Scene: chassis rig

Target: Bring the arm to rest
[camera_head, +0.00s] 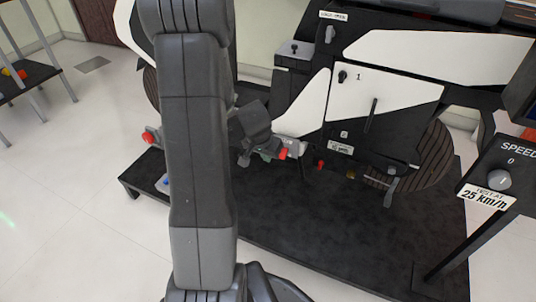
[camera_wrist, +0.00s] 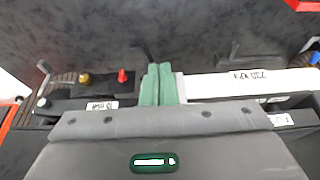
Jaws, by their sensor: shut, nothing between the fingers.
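My arm (camera_head: 200,150) stands upright across the left of the head view and hides part of the chassis rig behind it. My gripper (camera_head: 266,155) is small in the head view, low in front of the rig's black and white body. In the wrist view my gripper (camera_wrist: 158,84) shows two green fingers pressed together, shut and empty. The fingertips are close to a white labelled bar (camera_wrist: 225,84); I cannot tell whether they touch it.
The rig has a white panel marked 1 (camera_head: 385,97) and a dark base plate (camera_head: 330,235). A red knob (camera_wrist: 122,76) and a yellow knob (camera_wrist: 84,79) are left of the fingers. A SPEED post (camera_head: 500,180) stands right. A shelf (camera_head: 30,78) is far left. Open floor (camera_head: 80,200) lies left.

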